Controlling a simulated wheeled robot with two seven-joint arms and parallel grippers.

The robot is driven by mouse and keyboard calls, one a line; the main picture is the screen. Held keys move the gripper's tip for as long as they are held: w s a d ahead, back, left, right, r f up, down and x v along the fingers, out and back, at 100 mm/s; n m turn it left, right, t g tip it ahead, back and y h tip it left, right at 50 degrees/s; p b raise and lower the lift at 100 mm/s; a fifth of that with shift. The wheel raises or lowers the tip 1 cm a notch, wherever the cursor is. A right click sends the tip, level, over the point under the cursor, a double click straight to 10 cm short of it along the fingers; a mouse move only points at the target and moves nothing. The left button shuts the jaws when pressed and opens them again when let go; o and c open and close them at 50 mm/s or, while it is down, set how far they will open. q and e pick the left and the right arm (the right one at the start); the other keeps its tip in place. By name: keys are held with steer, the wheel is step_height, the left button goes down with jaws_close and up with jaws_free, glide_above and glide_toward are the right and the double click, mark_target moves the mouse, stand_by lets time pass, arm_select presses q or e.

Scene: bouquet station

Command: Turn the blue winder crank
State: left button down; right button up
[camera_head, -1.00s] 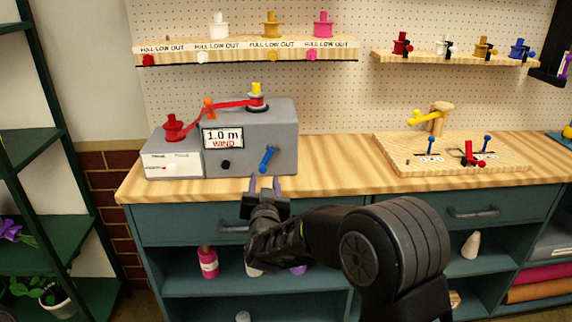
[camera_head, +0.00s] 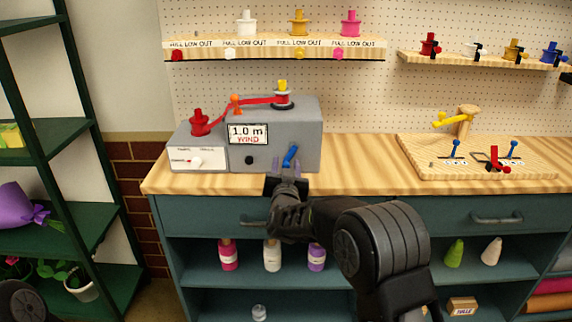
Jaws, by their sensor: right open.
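The grey winder (camera_head: 300,128) stands on the wooden counter at the left, its display reading "1.0 m WIND". Its blue crank (camera_head: 290,156) sticks out of the front face at the lower right, tilted up to the right. A red ribbon (camera_head: 240,107) runs from a red spool (camera_head: 200,122) past an orange piece to the yellow-topped spool (camera_head: 282,94). My right gripper (camera_head: 286,172) is open, directly in front of and below the crank, fingers pointing at the winder. Whether a finger touches the crank I cannot tell. My left gripper is not in view.
A wooden board (camera_head: 475,166) with a yellow-armed post and small levers lies on the counter to the right. Shelves of spools hang on the pegboard. A green rack (camera_head: 75,215) stands at the left. The counter between winder and board is clear.

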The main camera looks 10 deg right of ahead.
steer(key=shift+w, duration=0.15)
steer(key=shift+c, duration=0.3)
jaws_close()
